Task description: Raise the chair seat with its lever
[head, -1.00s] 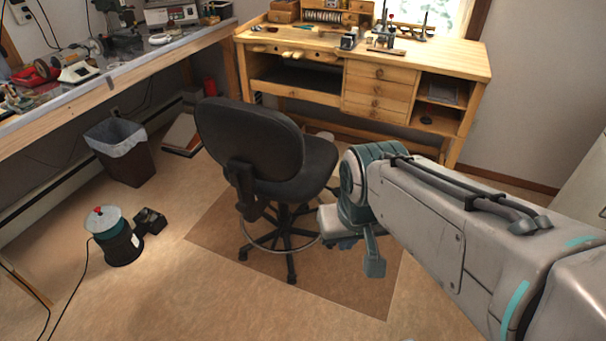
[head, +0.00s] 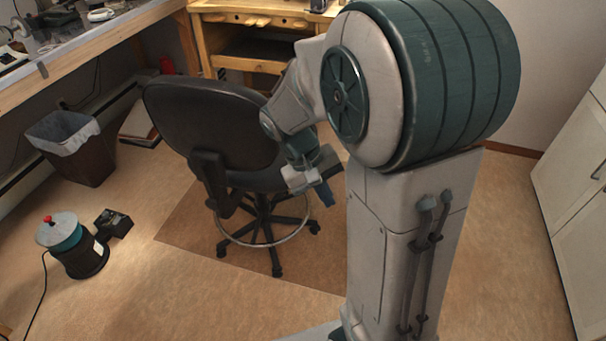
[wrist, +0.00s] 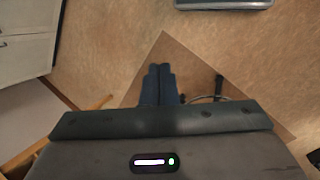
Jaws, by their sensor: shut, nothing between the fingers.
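The black office chair (head: 210,125) stands upright with its backrest toward me in the head view. Its seat shows only partly, behind the backrest and my arm. Its star base and foot ring rest on a brown floor mat (head: 185,240). My gripper (head: 326,196) is beside the right side of the seat, at about seat height or a little lower; I cannot tell whether it touches. In the wrist view, my blue fingers (wrist: 158,78) are shut together and empty above the mat, and a chair leg (wrist: 218,85) shows to their right. I cannot make out the lever in either view.
A wooden workbench (head: 225,15) stands behind the chair. A bin (head: 75,150) and a dark canister (head: 75,245) are on the left. A white cabinet (head: 580,200) is on the right. The front floor is mostly clear.

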